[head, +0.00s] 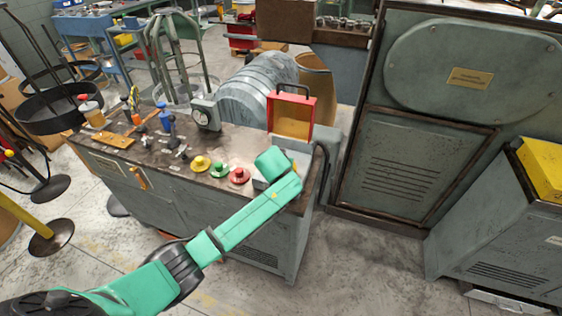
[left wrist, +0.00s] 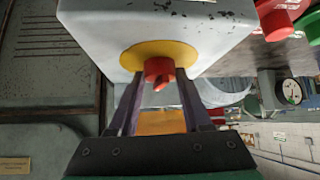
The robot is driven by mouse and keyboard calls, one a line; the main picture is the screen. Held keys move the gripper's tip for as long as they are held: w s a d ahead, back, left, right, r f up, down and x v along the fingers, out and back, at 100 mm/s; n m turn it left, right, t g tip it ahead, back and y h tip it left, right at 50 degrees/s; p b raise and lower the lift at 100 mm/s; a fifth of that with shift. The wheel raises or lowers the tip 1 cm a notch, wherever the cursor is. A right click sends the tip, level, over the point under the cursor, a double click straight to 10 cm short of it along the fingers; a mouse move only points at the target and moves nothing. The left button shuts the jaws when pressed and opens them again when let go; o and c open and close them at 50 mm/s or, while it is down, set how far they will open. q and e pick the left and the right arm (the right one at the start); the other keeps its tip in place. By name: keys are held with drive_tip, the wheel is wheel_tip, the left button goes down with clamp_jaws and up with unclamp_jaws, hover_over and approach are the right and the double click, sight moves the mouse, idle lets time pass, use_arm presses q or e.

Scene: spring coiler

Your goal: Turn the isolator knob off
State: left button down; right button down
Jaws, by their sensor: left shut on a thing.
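The isolator knob (left wrist: 158,70) is red and sits on a round yellow plate (left wrist: 187,52) on the face of a grey box (left wrist: 225,32) in the left wrist view. My left gripper (left wrist: 157,82) has one finger on each side of the knob and is shut on it. In the head view my green left arm reaches over the machine's bench top to its right end. There my arm hides the knob and most of the box, and the fingers cannot be seen. My right gripper is in neither view.
Yellow (head: 200,163), green (head: 219,170) and red (head: 239,176) buttons stand on the bench just left of my wrist. A red-framed guard (head: 311,118) rises behind it. A dial gauge (head: 204,116) stands farther left. A tall grey cabinet (head: 420,165) is to the right.

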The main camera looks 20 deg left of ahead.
use_arm(q)
drive_tip(key=shift+d+f+n+y+b, duration=0.1)
drive_tip(key=shift+d+n+y+b, duration=0.1)
drive_tip(key=shift+n+y, duration=0.25)
drive_tip(key=shift+d+f+n+y+b, duration=0.1)
drive_tip(key=shift+n+y+b, duration=0.15)
drive_tip(key=shift+n, duration=0.3)
drive_tip(key=shift+f+n+g+y+b, duration=0.1)
drive_tip(key=shift+n+g+y+b, duration=0.5)
drive_tip(key=shift+n+y, duration=0.25)
drive_tip(key=n+g+y+b, duration=0.1)
drive_tip(key=n+b, duration=0.1)
drive_tip(key=b, duration=0.1)
drive_tip(key=n+g+y+b, duration=0.1)
drive_tip(key=n+b, duration=0.1)
drive_tip(key=b, duration=0.1)
drive_tip(key=n+g+y+b, duration=0.1)
drive_tip(key=n+b, duration=0.1)
drive_tip(key=shift+w+d+n+y+b, duration=0.15)
drive_tip(key=shift+w+n+y+b, duration=0.1)
drive_tip(key=shift+b, duration=0.15)
drive_tip(key=shift+r+n+g+y+b, duration=0.3)
drive_tip(key=shift+n+g+b, duration=0.25)
drive_tip(key=shift+b, duration=0.35)
drive_tip(key=shift+c, duration=1.8)
unclamp_jaws()
